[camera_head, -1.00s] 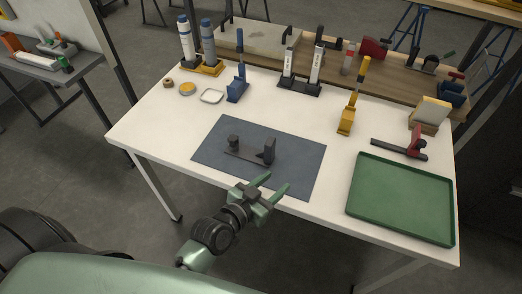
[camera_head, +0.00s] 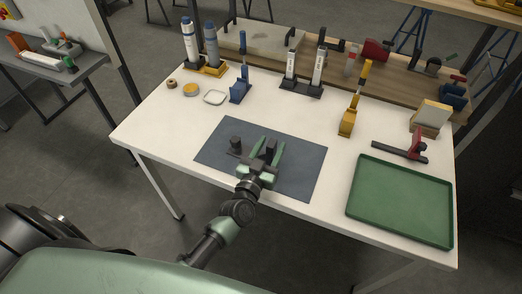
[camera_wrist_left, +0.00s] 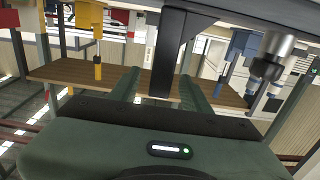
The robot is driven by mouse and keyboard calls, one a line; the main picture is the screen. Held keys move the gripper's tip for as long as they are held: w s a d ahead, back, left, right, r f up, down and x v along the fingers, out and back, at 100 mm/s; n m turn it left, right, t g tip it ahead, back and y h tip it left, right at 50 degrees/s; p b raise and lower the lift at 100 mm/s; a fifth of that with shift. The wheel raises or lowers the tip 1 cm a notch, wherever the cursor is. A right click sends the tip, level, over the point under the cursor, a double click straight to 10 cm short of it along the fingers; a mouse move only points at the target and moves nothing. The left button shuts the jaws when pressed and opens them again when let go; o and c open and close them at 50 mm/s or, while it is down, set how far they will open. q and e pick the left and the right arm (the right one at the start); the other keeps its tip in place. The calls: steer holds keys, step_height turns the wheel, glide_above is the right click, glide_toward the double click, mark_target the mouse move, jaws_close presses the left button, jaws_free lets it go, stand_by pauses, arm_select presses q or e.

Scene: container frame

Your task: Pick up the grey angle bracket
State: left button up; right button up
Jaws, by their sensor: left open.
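The grey angle bracket (camera_head: 271,152) is dark and lies on the blue-grey mat (camera_head: 310,160), with one upright leg toward the right. A dark round piece (camera_head: 235,142) stands at the left end of its flat part. My left gripper (camera_head: 270,143) is open at the bracket, its two green fingers on either side of the upright leg. In the left wrist view the dark leg of the bracket (camera_wrist_left: 174,50) stands between the green fingers, with gaps visible on both sides. The gripper hides part of the flat part. My right gripper is not in view.
A green tray (camera_head: 402,200) lies at the table's right, below a red-and-black clamp (camera_head: 405,150). A yellow tool (camera_head: 347,122) and a blue tool stand (camera_head: 239,92) stand behind the mat. The white table (camera_head: 170,130) is clear left of the mat.

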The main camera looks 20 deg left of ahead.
arm_select(q)
steer(key=shift+w, duration=0.5)
jaws_close()
stand_by(0.9)
steer(key=shift+r, duration=0.1)
